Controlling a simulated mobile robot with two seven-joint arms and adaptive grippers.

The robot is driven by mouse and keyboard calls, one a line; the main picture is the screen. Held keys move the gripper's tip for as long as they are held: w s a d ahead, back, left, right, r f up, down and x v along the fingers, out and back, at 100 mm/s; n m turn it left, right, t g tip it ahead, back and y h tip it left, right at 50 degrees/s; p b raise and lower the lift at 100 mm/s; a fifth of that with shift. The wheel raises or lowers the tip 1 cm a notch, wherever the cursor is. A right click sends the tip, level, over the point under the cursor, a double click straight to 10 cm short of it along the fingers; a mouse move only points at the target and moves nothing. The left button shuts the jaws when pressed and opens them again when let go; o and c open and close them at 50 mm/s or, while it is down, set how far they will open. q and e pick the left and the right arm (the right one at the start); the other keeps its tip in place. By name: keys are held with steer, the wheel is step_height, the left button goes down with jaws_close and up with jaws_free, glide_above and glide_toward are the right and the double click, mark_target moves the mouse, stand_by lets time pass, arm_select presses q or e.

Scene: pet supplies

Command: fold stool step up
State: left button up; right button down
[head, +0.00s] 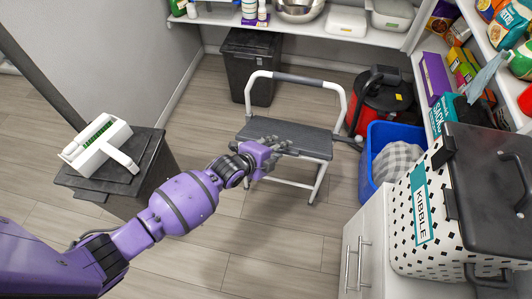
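The step stool (290,139) stands on the floor in the middle of the head view. It has a white tubular frame with a grey-padded handle bar and a dark grey step. The step lies roughly level, folded down. My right gripper is not in view.
A blue bin (377,150) with a checked cloth and a red vacuum (385,98) stand right of the stool. A black bin (250,65) stands behind. A white cabinet (378,235) bearing a kibble container (410,215) is at the front right.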

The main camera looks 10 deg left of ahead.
arm_select(q)
steer(key=v, duration=0.8)
steer(key=shift+s, duration=0.15)
steer(key=shift+a+r, duration=0.1)
